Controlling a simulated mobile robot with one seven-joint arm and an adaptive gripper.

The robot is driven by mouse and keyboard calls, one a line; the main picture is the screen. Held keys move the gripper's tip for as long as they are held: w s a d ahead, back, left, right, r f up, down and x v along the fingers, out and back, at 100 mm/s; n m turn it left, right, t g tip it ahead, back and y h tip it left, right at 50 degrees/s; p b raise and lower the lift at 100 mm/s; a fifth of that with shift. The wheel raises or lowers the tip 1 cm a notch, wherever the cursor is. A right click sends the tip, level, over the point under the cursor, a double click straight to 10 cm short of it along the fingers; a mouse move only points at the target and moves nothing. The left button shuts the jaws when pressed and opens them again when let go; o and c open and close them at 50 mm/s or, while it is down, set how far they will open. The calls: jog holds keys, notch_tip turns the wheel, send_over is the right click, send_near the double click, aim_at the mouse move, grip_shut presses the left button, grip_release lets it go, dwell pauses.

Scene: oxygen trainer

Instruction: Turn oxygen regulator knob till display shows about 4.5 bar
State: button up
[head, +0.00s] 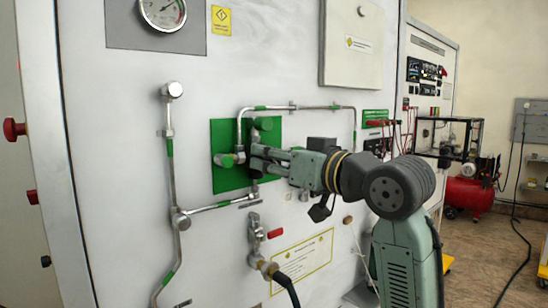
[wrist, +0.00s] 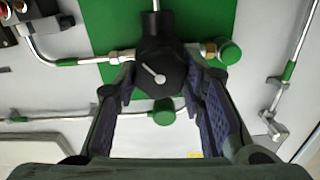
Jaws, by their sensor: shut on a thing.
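The black regulator knob (wrist: 172,52) with a pale pointer on its face sits in front of the green plate (wrist: 112,22) in the wrist view. The pointer slants from upper left to lower right. My gripper (wrist: 160,76) has one finger on each side of the knob and is shut on it. In the head view my gripper (head: 258,161) reaches the green plate (head: 224,180) from the right and hides most of the knob. A round gauge (head: 163,12) is cut off by the top edge; its reading is too small to tell.
Metal pipes with green bands (head: 170,150) run around the plate. Green end caps (wrist: 229,52) stand close beside and below the knob. A valve with a black hose (head: 262,262) is below. A red compressor tank (head: 468,195) stands at the far right.

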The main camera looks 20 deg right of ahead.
jog(key=shift+c, duration=1.4)
jog(key=shift+m, duration=0.3)
jog(key=m, duration=0.3)
jog(key=shift+d+m, duration=0.15)
jog(key=shift+m, duration=1.95)
jog(key=o, duration=1.1)
jog(key=shift+o, duration=0.2)
